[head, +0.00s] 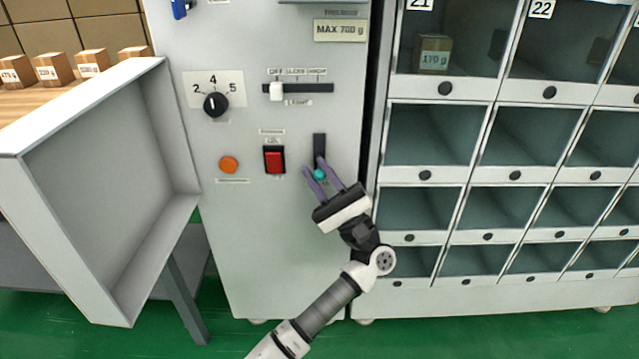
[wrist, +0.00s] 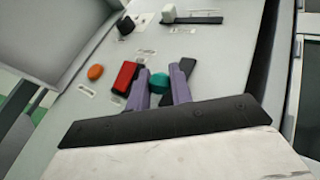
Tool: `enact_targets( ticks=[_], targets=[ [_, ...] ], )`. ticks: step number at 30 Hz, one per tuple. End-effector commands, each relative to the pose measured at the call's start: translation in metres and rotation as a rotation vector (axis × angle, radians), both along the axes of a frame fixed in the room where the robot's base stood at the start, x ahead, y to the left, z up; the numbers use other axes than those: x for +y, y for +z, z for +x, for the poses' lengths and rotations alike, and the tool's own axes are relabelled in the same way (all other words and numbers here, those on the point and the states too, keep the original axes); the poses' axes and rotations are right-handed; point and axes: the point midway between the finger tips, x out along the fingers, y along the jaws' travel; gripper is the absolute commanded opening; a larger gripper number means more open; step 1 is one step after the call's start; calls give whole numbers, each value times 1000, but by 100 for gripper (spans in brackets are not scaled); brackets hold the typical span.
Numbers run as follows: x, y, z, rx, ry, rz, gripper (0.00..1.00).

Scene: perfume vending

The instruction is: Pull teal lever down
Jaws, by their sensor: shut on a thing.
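The teal lever (head: 320,174) is a small round knob at the lower part of a black vertical slot (head: 319,146) on the grey panel. My gripper (head: 319,175) has its two purple fingers on either side of the knob and is shut on it. In the wrist view the teal lever (wrist: 159,82) sits between the fingers of my gripper (wrist: 159,84), with the black slot running behind it. The lower end of the slot is hidden by my gripper.
Left of the lever are a red rocker switch (head: 274,160) and an orange button (head: 229,165). Above are a black dial (head: 215,104) and a white slider (head: 277,91). Lockers (head: 430,150) stand to the right. An open grey tray (head: 105,190) juts out at left.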

Motion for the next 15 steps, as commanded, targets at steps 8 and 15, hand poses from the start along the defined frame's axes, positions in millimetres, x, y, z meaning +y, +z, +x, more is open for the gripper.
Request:
enact_targets(
  ticks=[8,15],
  targets=[
    [1,-2,2,-5,0,-1,0],
    [1,-2,2,-4,1,-1,25]
  ],
)
